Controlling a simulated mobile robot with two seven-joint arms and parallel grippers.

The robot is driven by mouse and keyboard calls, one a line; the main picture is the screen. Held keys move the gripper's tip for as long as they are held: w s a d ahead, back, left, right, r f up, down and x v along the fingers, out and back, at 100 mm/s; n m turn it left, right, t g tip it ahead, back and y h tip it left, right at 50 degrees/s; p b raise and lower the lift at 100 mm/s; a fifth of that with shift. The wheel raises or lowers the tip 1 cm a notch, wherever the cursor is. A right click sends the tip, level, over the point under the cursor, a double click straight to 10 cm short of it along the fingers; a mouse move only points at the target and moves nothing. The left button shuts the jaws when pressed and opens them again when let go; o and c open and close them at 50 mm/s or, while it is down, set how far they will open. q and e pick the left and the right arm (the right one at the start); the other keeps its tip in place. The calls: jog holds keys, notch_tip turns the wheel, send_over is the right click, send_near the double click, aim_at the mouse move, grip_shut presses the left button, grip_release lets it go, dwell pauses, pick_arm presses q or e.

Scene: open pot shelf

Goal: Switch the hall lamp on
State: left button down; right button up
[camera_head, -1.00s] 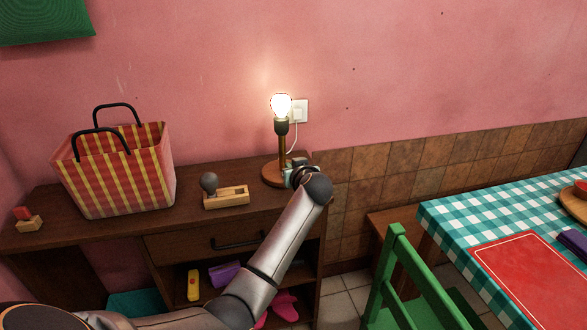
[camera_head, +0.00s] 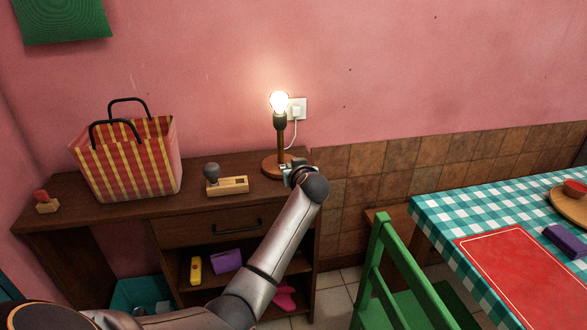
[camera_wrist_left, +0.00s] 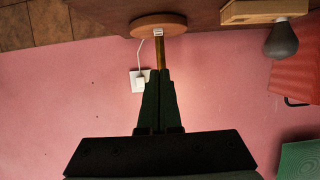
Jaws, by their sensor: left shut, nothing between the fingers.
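The hall lamp (camera_head: 281,145) stands upright at the right end of the dark wooden desk, and its bare bulb (camera_head: 279,102) glows brightly. It has a wooden post on a round wooden base (camera_head: 268,168). My left gripper (camera_head: 286,169) is at the front right of this base and covers part of it. In the left wrist view the lamp base (camera_wrist_left: 140,27) shows upside down with a small pale switch (camera_wrist_left: 158,32) on it. The shut, empty fingers (camera_wrist_left: 159,74) point toward the base and hide part of the post. Contact with the switch cannot be told.
A wooden block with a grey knob (camera_head: 228,185) lies left of the lamp. A striped basket (camera_head: 130,165) and a red-knobbed stamp (camera_head: 46,203) stand farther left. A wall socket (camera_head: 297,110) is behind the lamp. A green chair (camera_head: 380,260) and checkered table (camera_head: 440,212) are at right.

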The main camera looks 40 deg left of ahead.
pick_arm(q)
jog(key=shift+s+d, duration=0.2)
jog(key=shift+d, duration=0.05)
pick_arm(e)
jog(key=shift+s+d, duration=0.25)
jog(key=shift+d, duration=0.25)
jog(key=shift+r, duration=0.1)
pick_arm(q)
jog(key=s+d+f+m+t+h+p, duration=0.1)
jog(key=s+d+f+m+h+p, duration=0.2)
jog(key=s+d+f, duration=0.4)
jog(key=s+d+f+m+h+p, duration=0.1)
jog(key=s+d+f+m+h, duration=0.3)
jog(key=f, duration=0.5)
jog(key=s+d+f+m+h+p, duration=0.2)
jog(key=s+d, duration=0.6)
jog(key=s, duration=0.4)
jog(key=s+d+f+m+h+p, duration=0.2)
jog(key=s+d, duration=0.6)
jog(key=s, duration=0.4)
jog(key=shift+d+m+g+h+p, duration=0.2)
jog(key=shift+m+g+h+p, duration=0.1)
jog(key=shift+h, duration=0.6)
pick_arm(e)
notch_tip(320, 180, up, 7)
jog(key=d, duration=0.1)
jog(key=shift+s+d, duration=0.3)
jog(key=shift+s, duration=0.15)
pick_arm(q)
jog(key=shift+f, duration=0.1)
